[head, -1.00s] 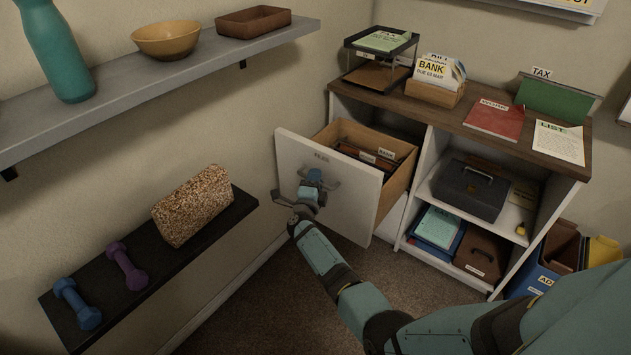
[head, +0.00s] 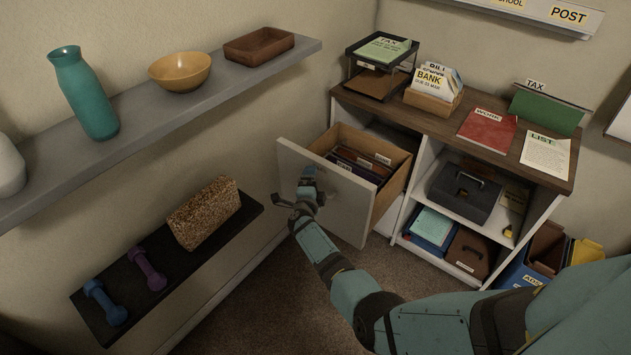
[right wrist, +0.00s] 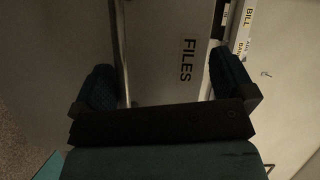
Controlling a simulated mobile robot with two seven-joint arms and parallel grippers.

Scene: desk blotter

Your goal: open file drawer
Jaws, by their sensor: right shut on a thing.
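The file drawer's pale front (head: 345,208) stands out from the cabinet at the left, with its wooden box open behind it. Several dark hanging folders (head: 362,165) with white tabs show inside. My right gripper (head: 307,188) is at the drawer front and shut on its handle, mostly hidden by the gripper in the head view. In the right wrist view the handle (right wrist: 118,45) is a thin bar beside the FILES label (right wrist: 188,60), near the left finger. My left gripper is not in view.
The cabinet (head: 449,115) carries a paper tray (head: 382,55), a card box and papers on top. A grey wall shelf (head: 160,118) and a dark lower shelf (head: 130,300) with dumbbells and a speckled block are at the left. Carpet (head: 290,315) below the drawer is clear.

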